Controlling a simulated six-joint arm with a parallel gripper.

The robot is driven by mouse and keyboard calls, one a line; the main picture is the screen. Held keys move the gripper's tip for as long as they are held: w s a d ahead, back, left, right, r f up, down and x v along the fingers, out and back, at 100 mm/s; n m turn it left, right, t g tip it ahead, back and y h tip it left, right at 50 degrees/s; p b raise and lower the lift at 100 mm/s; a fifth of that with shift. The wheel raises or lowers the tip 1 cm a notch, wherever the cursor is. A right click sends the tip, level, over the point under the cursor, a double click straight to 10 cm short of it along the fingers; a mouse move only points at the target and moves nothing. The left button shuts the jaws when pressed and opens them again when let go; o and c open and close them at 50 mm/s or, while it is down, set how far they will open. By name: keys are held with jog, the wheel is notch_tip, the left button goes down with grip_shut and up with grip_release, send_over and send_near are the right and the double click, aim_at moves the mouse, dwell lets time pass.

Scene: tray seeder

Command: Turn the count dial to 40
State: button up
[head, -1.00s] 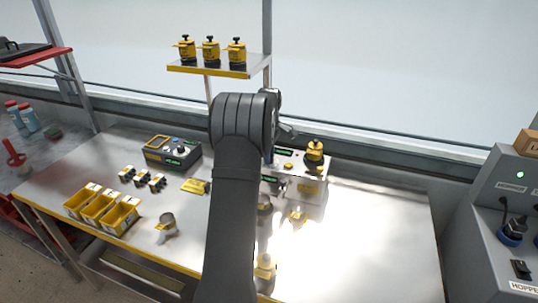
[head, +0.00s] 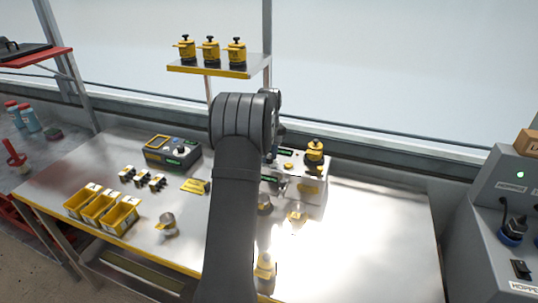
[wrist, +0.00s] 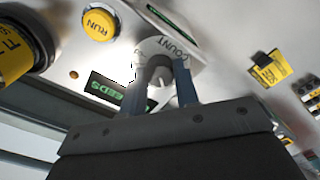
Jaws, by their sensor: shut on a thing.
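In the wrist view the grey count dial (wrist: 156,67) sits on the pale panel of the seeder, beside the printed word COUNT. My gripper (wrist: 160,80) has one blue-grey finger on each side of the dial and is shut on it. The dial's pointer and the number it marks cannot be read. In the head view the seeder (head: 312,190) stands at the back of the bench, partly behind my arm. My fingers and the dial are hidden there.
A yellow RUN button (wrist: 99,25) and a dark SEEDS display (wrist: 112,92) lie close to the dial. A yellow and black hopper (head: 315,153) stands on the seeder. The bench's right side (head: 385,230) is clear.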

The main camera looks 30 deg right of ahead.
jog(key=m, duration=0.4)
jog(key=shift+m, duration=0.3)
jog(key=m, duration=0.3)
jog(key=shift+m, duration=0.3)
jog(key=m, duration=0.3)
jog(key=shift+m, duration=2.2)
jog(key=o, duration=1)
jog(key=shift+c, duration=0.2)
